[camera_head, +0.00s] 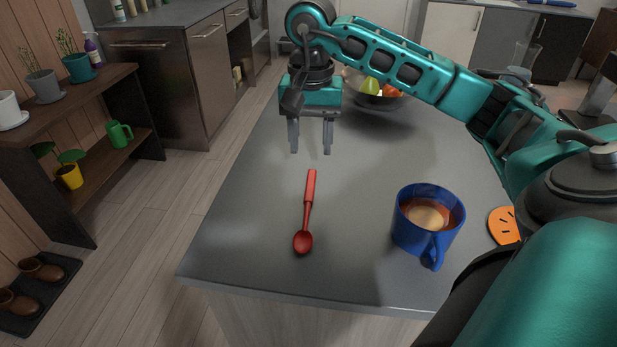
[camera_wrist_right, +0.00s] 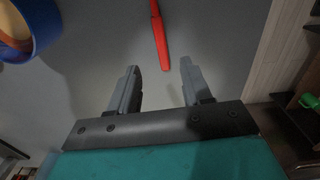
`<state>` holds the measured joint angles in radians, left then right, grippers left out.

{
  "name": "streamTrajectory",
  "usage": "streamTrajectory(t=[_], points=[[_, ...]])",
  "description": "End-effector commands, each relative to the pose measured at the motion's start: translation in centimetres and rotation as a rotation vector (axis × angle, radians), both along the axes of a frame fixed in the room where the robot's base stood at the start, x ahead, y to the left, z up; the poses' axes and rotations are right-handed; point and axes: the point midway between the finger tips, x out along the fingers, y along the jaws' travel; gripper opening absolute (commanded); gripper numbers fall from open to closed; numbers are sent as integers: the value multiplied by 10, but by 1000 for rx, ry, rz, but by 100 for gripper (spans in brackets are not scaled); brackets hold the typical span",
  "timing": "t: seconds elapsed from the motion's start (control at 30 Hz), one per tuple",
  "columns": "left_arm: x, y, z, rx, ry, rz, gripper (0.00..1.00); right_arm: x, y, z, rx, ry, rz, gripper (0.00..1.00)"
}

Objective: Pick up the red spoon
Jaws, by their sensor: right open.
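The red spoon (camera_head: 308,205) lies flat on the grey counter, its bowl toward the near edge and its handle pointing away. My right gripper (camera_head: 311,150) is open and empty above the counter, just beyond the handle end. In the right wrist view, the spoon's handle (camera_wrist_right: 159,38) lies ahead of the two parted fingers (camera_wrist_right: 157,82), with its end near the gap between them; the bowl is out of that view. My left gripper is not in view.
A blue mug (camera_head: 425,222) of brown drink stands right of the spoon; it also shows in the wrist view (camera_wrist_right: 42,24). An orange slotted item (camera_head: 503,226) lies farther right. A fruit bowl (camera_head: 372,97) stands behind my arm. The grey counter (camera_head: 245,215) is clear left of the spoon.

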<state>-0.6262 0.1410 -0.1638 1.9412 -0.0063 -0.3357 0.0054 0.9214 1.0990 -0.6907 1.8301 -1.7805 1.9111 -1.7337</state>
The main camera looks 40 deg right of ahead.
Motion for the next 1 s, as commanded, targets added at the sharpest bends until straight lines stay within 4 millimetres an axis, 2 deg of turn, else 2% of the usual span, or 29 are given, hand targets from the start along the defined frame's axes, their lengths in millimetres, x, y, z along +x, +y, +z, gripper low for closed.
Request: streamTrajectory(t=[0.03, 0.13, 0.37, 0.7, 1.0], points=[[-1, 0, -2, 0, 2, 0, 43, -1, 0, -12, -1, 4, 0, 49], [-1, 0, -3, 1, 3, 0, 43, -1, 0, -27, 0, 3, 0, 49], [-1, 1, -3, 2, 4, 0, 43, 0, 0, -45, 1, 1, 0, 49], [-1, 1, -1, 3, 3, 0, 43, 0, 1, -90, 1, 1, 0, 49], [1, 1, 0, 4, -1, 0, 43, 1, 1, -93, 1, -1, 0, 47]])
